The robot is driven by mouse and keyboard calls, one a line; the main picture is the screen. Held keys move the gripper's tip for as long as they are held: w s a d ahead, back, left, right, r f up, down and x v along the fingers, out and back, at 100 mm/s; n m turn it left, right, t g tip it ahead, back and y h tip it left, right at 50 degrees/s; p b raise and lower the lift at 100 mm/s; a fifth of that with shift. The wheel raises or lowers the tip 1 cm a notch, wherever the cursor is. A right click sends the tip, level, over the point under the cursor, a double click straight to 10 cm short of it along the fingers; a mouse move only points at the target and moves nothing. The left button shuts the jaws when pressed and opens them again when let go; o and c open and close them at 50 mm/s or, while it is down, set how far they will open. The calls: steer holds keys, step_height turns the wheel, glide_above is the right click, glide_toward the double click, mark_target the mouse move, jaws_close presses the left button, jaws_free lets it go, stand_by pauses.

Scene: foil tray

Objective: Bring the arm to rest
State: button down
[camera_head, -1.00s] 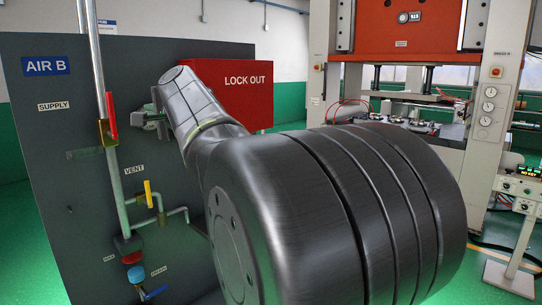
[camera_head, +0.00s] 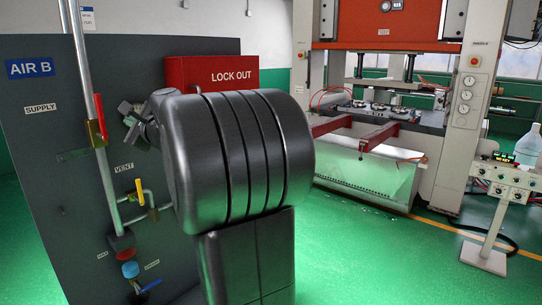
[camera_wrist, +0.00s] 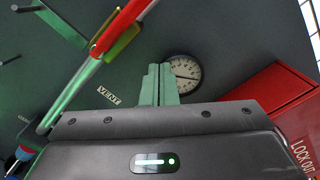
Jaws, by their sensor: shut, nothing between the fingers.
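My gripper (camera_wrist: 158,68) shows in the wrist view with its two pale green fingers together and nothing between them. The fingers point toward the dark AIR B panel (camera_head: 60,130), with a round dial gauge (camera_wrist: 183,74) just to their right. In the head view, part of my gripper (camera_head: 127,110) shows at the panel's face, right of the red lever (camera_head: 97,133). My own arm hides the rest of it. My arm stands bent in front of the panel. Whether the fingers touch the panel cannot be told.
The red LOCK OUT box (camera_head: 195,73) is close to the right of my gripper. A pipe (camera_head: 88,75), a yellow vent lever (camera_head: 140,191) and a blue drain lever (camera_head: 150,286) are on the panel. A press (camera_head: 380,30) and control stand (camera_head: 497,190) stand right. Green floor (camera_head: 370,250) is clear between.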

steer(key=shift+w+d+f+m+p, duration=0.15)
steer(key=shift+f+m, duration=0.3)
steer(key=shift+m, duration=0.6)
steer(key=shift+w+f+m+p, duration=0.2)
steer(key=shift+f+m, duration=0.25)
steer(key=shift+m, duration=0.6)
